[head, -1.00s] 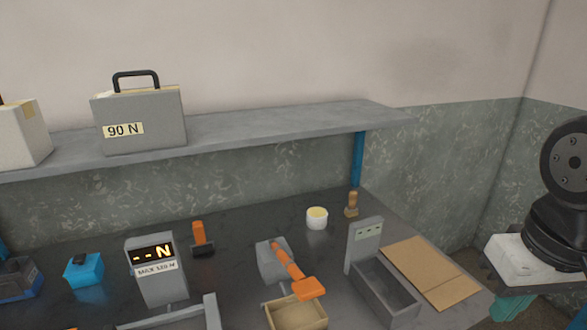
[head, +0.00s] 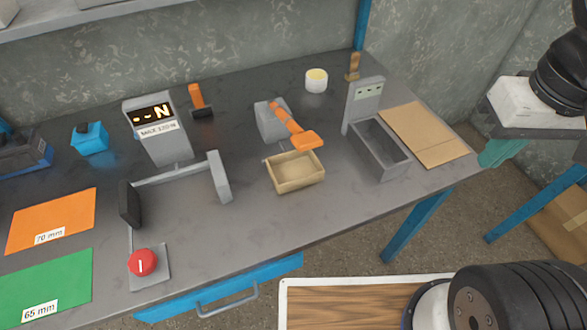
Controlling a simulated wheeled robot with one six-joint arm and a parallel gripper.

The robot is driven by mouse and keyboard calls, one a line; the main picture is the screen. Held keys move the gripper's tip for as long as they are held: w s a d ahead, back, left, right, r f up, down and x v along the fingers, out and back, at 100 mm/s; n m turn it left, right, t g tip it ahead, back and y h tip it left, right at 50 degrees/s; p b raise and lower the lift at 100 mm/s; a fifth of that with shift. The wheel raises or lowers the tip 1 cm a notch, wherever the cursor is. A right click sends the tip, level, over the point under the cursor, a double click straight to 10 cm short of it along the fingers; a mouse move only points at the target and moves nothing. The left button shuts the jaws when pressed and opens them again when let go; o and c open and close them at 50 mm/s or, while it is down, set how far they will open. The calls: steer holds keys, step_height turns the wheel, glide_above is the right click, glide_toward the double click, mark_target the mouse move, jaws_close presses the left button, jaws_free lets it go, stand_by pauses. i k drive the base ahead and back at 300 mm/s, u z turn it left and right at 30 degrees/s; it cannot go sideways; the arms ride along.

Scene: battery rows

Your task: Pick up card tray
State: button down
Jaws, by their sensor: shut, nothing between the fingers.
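My gripper is not in view; only black and white parts of my arm show at the right and lower right, apart from the tray.
A grey gauge (head: 158,130) with a bracket and a red button (head: 142,262) stand left of the tray. A grey bin (head: 381,150) and flat cardboard (head: 425,135) are to its right. Bare bench lies in front of the tray.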

mark_target(290, 171)
steer(key=z, duration=1.65)
steer(key=k, duration=0.7)
steer(key=u, duration=0.75)
